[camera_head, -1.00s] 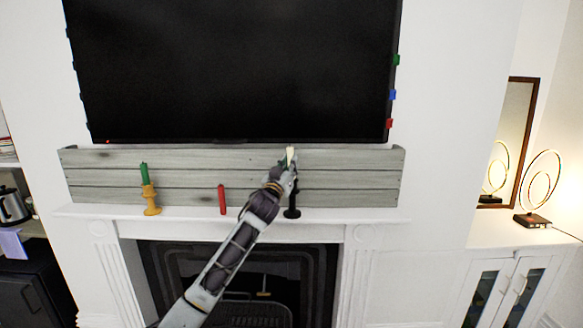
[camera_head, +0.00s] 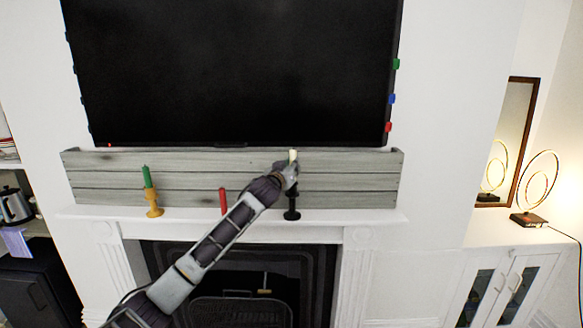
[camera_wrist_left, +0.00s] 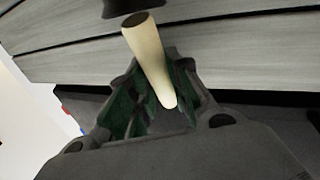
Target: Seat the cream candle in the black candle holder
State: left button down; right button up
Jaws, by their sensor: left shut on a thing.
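The cream candle (camera_head: 293,155) stands about upright above the black candle holder (camera_head: 292,207) on the white mantel, at its right part. My left gripper (camera_head: 288,172) is shut on the candle and hides its lower part in the head view. In the left wrist view the candle (camera_wrist_left: 150,58) runs up from between the fingers (camera_wrist_left: 158,105). Its dark lower end shows close to the black holder (camera_wrist_left: 133,7) at the top edge, with a small gap between them in the picture. The holder's upper part is partly hidden in the head view. My right gripper is out of view.
On the mantel (camera_head: 180,216), a red candle (camera_head: 223,200) stands behind my arm, and a green candle (camera_head: 148,176) is in a yellow holder (camera_head: 153,203). A grey plank panel (camera_head: 345,180) rises behind, below a television (camera_head: 235,70). The mantel's right end is clear.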

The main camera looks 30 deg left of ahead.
pick_arm(q)
jog(key=shift+f+p, duration=0.4)
jog(key=shift+f, duration=0.2)
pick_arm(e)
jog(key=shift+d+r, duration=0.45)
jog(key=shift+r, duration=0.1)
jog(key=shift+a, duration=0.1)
pick_arm(q)
jog(key=c, duration=1.5)
grip_release()
jog(key=shift+c, duration=0.2)
jog(key=shift+o, duration=1.1)
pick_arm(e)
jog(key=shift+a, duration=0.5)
pick_arm(q)
jog(key=shift+f, duration=0.1)
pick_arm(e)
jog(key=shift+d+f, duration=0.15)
